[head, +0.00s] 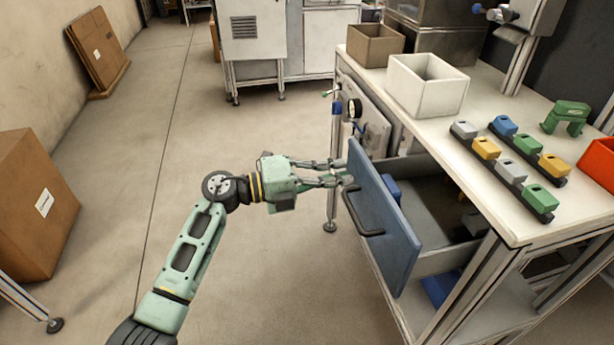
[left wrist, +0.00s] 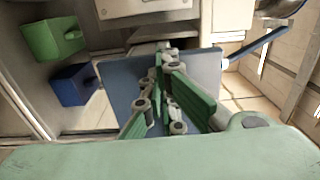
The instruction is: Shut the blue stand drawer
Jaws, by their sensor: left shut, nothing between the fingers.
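The blue stand drawer (head: 384,215) is pulled out from the stand under the worktop, its inside showing. Its blue front carries a dark bar handle (head: 362,213). My left gripper (head: 345,178) is shut and empty, with its fingertips at the far left part of the drawer front, near its upper edge. I cannot tell whether they touch it. In the left wrist view the fingers (left wrist: 168,85) stand in front of the blue drawer panel (left wrist: 205,70). Inside the drawer a blue object (head: 391,190) shows. My right gripper is not in view.
The worktop (head: 480,210) holds a white bin (head: 426,86), a brown bin (head: 375,46), racks of coloured blocks (head: 504,172), a green part (head: 567,117) and an orange bin (head: 599,160). A cardboard box (head: 35,205) stands at left. The floor between is clear.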

